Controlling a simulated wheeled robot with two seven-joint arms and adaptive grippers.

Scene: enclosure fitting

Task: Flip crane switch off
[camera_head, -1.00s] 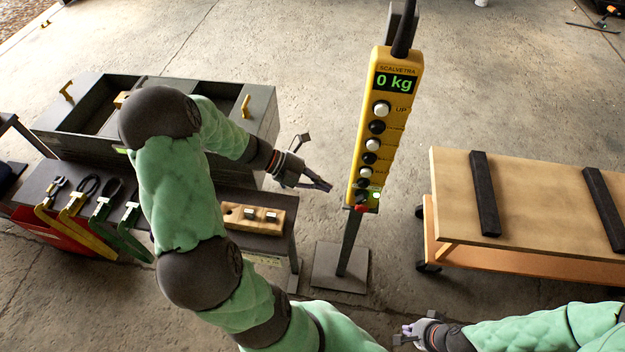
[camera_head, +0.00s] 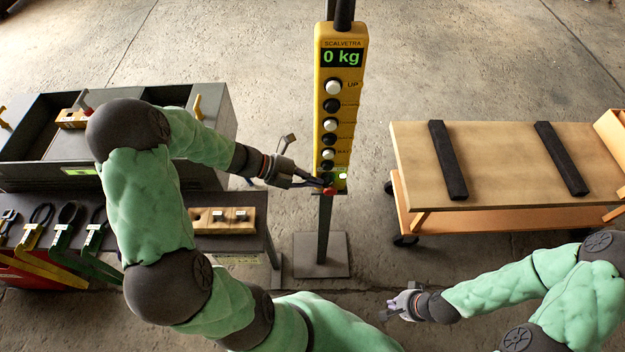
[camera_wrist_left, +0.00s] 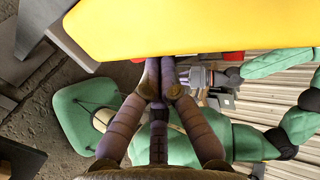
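The yellow crane pendant (camera_head: 328,110) hangs upright in front of a post, with a "0 kg" display and a column of black and white buttons. At its lower end are a lit green-white switch area (camera_head: 343,176) and a red knob (camera_head: 330,191). My left gripper (camera_head: 322,184) is at the lower left of the pendant, its fingertips by this area; contact cannot be told. In the left wrist view its fingers (camera_wrist_left: 160,66) are together, tips at the edge of the yellow housing (camera_wrist_left: 190,25). My right gripper (camera_head: 388,310) is low, away from the pendant; its finger opening is unclear.
A wooden-topped cart (camera_head: 500,160) with black strips stands to the right. A grey workbench (camera_head: 220,120) with clamps and a wooden block (camera_head: 222,221) is to the left. The post's base plate (camera_head: 320,255) is on the floor.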

